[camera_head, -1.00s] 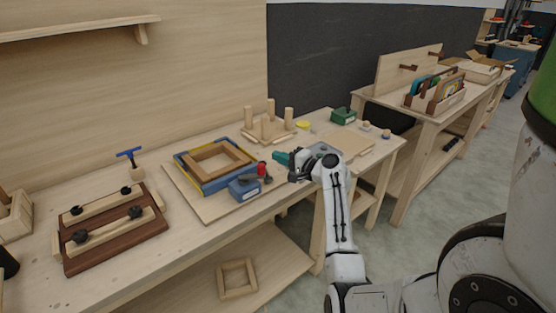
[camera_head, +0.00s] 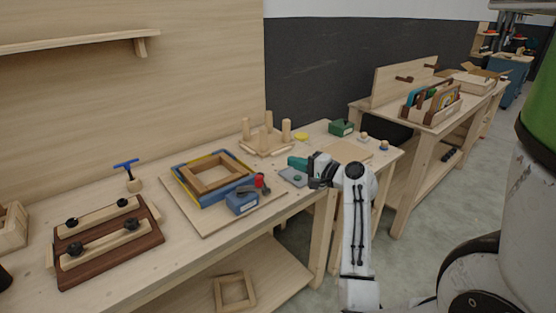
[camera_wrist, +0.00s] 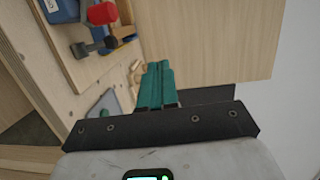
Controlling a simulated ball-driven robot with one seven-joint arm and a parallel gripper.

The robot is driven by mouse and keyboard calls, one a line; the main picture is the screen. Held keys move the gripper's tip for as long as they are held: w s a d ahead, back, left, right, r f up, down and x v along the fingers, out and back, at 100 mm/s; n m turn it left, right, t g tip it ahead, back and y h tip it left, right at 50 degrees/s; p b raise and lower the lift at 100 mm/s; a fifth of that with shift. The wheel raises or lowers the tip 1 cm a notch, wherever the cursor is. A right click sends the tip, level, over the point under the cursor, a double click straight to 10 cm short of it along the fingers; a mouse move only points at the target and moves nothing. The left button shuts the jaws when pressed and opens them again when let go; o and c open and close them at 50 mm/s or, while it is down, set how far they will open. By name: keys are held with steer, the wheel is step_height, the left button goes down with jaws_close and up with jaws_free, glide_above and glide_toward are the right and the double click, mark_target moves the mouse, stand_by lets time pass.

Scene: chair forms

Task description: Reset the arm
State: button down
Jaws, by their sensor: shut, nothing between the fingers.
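My gripper (camera_head: 296,162) shows at the end of my white arm, above the right part of the near workbench. Its teal fingers are shut together with nothing between them. In the wrist view the closed teal fingers (camera_wrist: 156,85) stand in the middle. My arm reaches up from the bottom of the head view. The fingers appear above a small grey plate (camera_head: 293,177); the gap between them cannot be told.
A blue box (camera_head: 242,203) with a red-headed tool (camera_head: 259,182) stands left of my gripper. Blue and wooden frames (camera_head: 213,174), a peg board (camera_head: 266,143) and a green box (camera_head: 341,128) share the bench (camera_head: 190,250). A second table (camera_head: 440,122) stands right; open floor lies between.

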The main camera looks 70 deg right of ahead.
stand_by(0.3)
steer(key=w+a+f+n+g+y, duration=0.25)
steer(key=a+f, duration=0.25)
steer(key=a, duration=0.3)
steer(key=w+a+f+n+g+y, duration=0.2)
steer(key=a+f+n, duration=0.25)
steer(key=a, duration=0.35)
steer(key=w+a+f+n+g+y, duration=0.2)
steer(key=a+f, duration=0.4)
steer(key=a, duration=0.1)
steer(key=s+a+f+n+g, duration=0.2)
steer(key=s+a+f+n, duration=0.15)
steer(key=a, duration=0.35)
steer(key=s+a+f+n+g, duration=0.3)
steer(key=a+n, duration=0.1)
steer(key=a, duration=0.4)
steer(key=s+a+n+g, duration=0.3)
steer(key=s+a+n, duration=0.2)
steer(key=s, duration=0.4)
steer(key=shift+s+a+f+g+h, duration=0.3)
steer(key=shift+a+g+h, duration=0.05)
steer(key=shift+a+h, duration=0.1)
steer(key=c, duration=1.8)
jaws_free()
